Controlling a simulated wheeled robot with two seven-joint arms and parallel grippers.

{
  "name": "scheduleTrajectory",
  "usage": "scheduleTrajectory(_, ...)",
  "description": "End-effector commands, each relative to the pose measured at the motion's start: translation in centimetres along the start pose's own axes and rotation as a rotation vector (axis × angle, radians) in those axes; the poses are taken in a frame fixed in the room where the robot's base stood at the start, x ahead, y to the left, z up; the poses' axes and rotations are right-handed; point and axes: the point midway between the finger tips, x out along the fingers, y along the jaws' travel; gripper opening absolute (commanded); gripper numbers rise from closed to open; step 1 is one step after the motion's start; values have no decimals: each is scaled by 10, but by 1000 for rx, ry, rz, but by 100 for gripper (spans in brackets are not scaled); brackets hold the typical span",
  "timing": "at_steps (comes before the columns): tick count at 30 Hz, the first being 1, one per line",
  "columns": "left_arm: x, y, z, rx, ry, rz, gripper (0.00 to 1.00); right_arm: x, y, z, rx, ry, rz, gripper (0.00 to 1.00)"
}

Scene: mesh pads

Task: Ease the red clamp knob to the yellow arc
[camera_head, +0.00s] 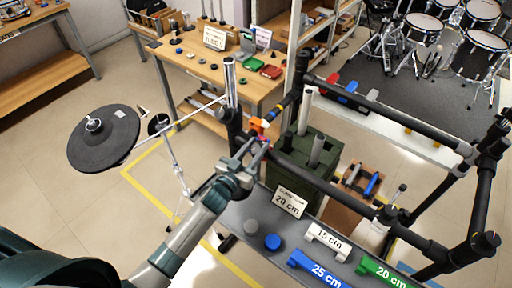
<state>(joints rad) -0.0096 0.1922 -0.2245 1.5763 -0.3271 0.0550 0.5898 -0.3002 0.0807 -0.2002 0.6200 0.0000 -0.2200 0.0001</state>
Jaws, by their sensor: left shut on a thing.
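My left gripper (254,153) reaches in from the lower left to a black clamp on the rack's bar, beside the upright chrome tube. It is shut on the red clamp knob (265,142), which shows only as a small red piece at the fingertips. An orange piece (257,127) stands just above the fingertips. The gripper hides part of the knob and clamp. My right gripper is not in view.
The black tube rack (320,181) spans the right side. A grey tray (240,214) with labelled blue, white and green blocks lies below it. A black cymbal pad (104,138) stands at left. A wooden table (200,70) with small parts is behind.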

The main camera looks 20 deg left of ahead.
Motion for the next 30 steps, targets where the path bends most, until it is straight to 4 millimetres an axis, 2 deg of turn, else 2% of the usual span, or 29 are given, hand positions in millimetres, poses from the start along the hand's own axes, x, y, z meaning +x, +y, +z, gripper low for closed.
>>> scheduleTrajectory(11,0,-1,0,119,0,148,10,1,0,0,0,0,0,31)
scheduleTrajectory(30,0,0,0,469,1,597,10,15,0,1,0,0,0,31)
